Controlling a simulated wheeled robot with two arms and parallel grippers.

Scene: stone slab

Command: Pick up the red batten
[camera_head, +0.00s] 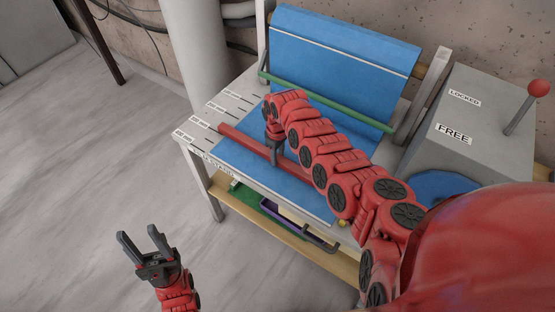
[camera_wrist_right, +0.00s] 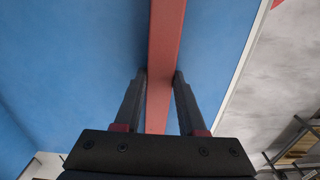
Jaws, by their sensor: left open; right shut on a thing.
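The red batten (camera_head: 240,142) is a long thin bar lying across the blue sheet near the front edge of the bench. My right gripper (camera_head: 275,158) comes down onto it from above, near its middle. In the right wrist view the batten (camera_wrist_right: 167,40) runs between the two fingers of my right gripper (camera_wrist_right: 160,85), which are shut on it. I cannot tell whether the batten is clear of the bench surface. My left gripper (camera_head: 146,243) is open and empty, over the floor to the left of the bench.
A blue roll sheet (camera_head: 340,50) hangs at the back of the bench, with a green bar (camera_head: 330,105) across it. A grey box (camera_head: 470,120) with a red-knobbed lever (camera_head: 538,88) stands on the right. A shelf with a purple tray (camera_head: 290,228) is below. The left floor is clear.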

